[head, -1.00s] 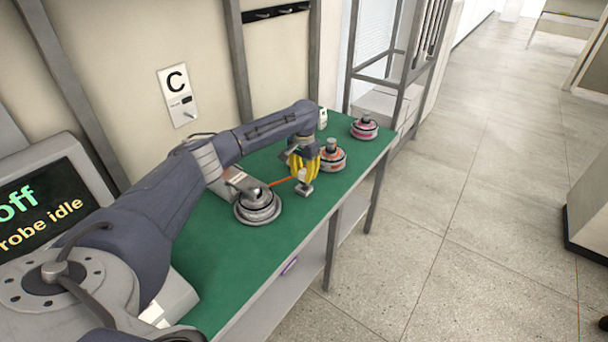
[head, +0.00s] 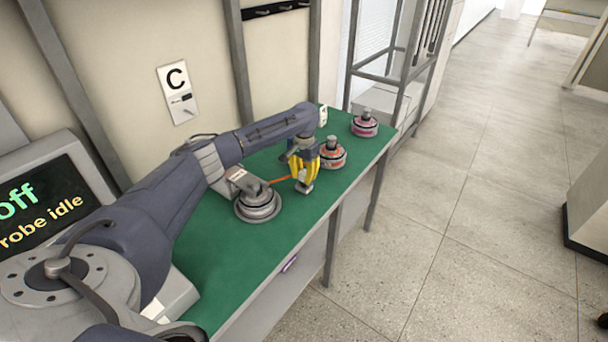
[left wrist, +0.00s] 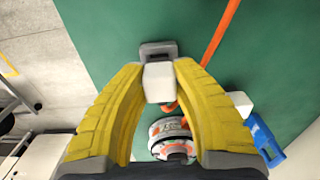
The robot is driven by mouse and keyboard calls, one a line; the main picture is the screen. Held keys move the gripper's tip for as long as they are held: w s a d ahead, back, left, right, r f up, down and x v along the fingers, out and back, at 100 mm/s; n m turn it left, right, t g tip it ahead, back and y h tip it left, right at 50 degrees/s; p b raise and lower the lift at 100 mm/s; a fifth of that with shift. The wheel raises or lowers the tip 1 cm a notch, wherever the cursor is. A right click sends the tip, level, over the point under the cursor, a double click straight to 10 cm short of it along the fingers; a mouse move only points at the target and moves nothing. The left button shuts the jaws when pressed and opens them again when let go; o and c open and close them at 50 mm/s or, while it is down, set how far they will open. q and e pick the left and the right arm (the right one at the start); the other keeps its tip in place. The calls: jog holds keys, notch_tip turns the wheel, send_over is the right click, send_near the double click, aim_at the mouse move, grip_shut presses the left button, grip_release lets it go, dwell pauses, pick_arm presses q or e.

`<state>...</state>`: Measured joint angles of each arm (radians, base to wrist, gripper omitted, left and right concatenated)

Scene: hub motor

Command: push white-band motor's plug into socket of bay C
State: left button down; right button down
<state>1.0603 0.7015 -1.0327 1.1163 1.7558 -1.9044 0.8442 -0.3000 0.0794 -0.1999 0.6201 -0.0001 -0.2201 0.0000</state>
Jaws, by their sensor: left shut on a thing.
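The white-band motor (head: 257,202), a grey stepped disc, sits on the green bench. An orange cable (head: 281,180) runs from it to my left gripper (head: 305,182); the cable also shows in the left wrist view (left wrist: 222,42). My left gripper (left wrist: 158,78), with yellow fingers, is shut on the plug (left wrist: 157,80), a white block with a grey end. It holds the plug over the bench, to the right of the motor. My right gripper is not in view.
An orange-band motor (head: 332,154) stands just beyond my left gripper, and a pink-band motor (head: 364,124) stands at the bench's far end. A grey box (head: 237,181) is behind the white-band motor. A screen (head: 40,205) is at the left. The bench's front right is clear.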

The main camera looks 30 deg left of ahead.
pick_arm(q)
jog(key=shift+f, duration=1.05)
dwell(4.6)
jog(key=c, duration=1)
grip_release()
jog(key=shift+c, duration=0.2)
jog(key=shift+r, duration=0.1)
notch_tip(320, 180, up, 12)
jog(key=shift+f, duration=0.1)
